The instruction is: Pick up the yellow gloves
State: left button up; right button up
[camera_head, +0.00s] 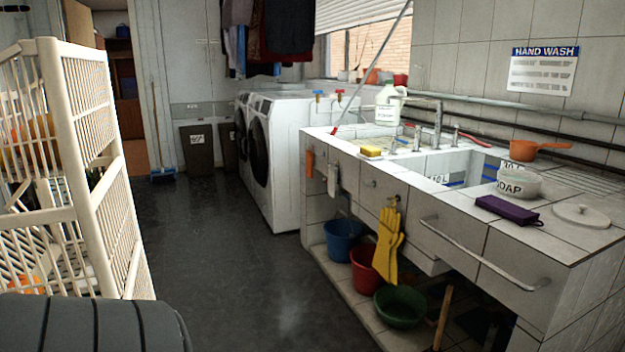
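The yellow gloves (388,245) hang from a small hook on the front of the tiled sink counter, right of the picture's middle. Their fingers point down, in front of a red bucket (366,270) on the low tiled ledge. Nothing is touching them from my side. Neither of my grippers shows in the head view, so I cannot see how they stand.
The tiled counter (445,210) runs along the right, with a metal rail (480,262) on its front. A blue bucket (343,240) and green basin (400,306) sit below. A cream plastic rack (95,150) stands at left. The dark floor (230,270) between is clear.

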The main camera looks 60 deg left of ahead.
aim_at(389, 236)
jog(key=u, duration=1.45)
